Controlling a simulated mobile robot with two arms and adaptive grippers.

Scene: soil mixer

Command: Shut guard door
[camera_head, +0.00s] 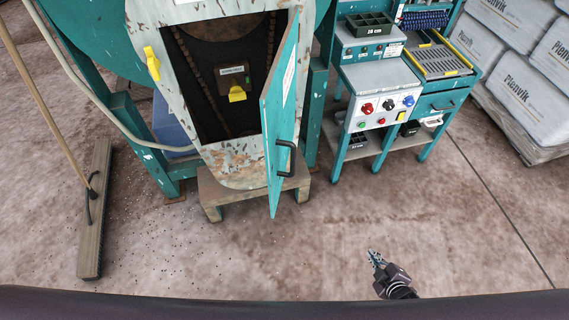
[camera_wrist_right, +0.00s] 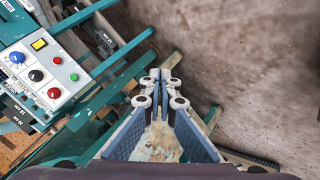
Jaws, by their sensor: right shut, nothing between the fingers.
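The guard door (camera_head: 283,112) is a teal panel hinged on the right of the mixer's opening. It stands open, swung out toward me, and shows nearly edge-on. A black handle (camera_head: 287,158) sits low on its outer face. The dark opening (camera_head: 229,75) behind it shows a brown box with a yellow lever (camera_head: 237,94). My right gripper (camera_head: 373,256) is over the floor, to the right of and nearer than the door, and touches nothing. In the right wrist view its fingers (camera_wrist_right: 158,75) are together and empty. My left gripper is not in view.
A teal control cart (camera_head: 375,76) with knobs and trays stands right of the mixer. Bags on a pallet (camera_head: 532,143) are at the far right. A broom (camera_head: 92,215) lies at the left. A low step (camera_head: 208,196) sits below the opening. The floor in front is clear.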

